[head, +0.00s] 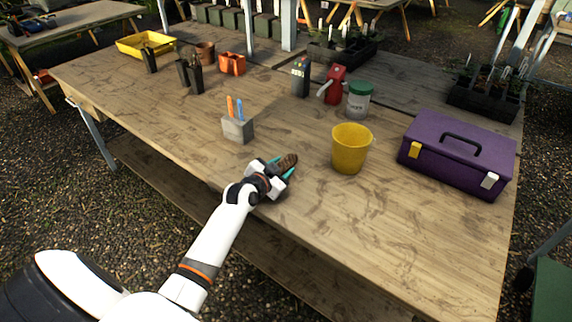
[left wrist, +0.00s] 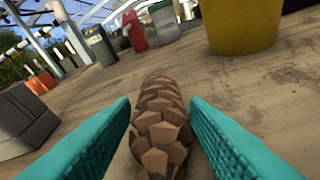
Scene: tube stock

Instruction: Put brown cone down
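The brown cone (head: 288,161) is a scaly pine cone near the table's front edge, left of the yellow pot. My left gripper (head: 282,168) has its teal fingers on either side of it. In the left wrist view the cone (left wrist: 160,125) lies lengthwise between the fingertips (left wrist: 160,108), close against both, and points away from me. The fingers look shut on it. The cone is low over the wooden table (head: 215,190); I cannot tell whether it touches the wood. My right gripper is not in view.
A yellow pot (head: 349,150) stands right of the cone, and a grey block with orange and blue tools (head: 238,130) stands behind left. A purple toolbox (head: 458,155) is at the right. A lidded jar (head: 359,101) and red object (head: 334,86) stand behind. The table's front centre is clear.

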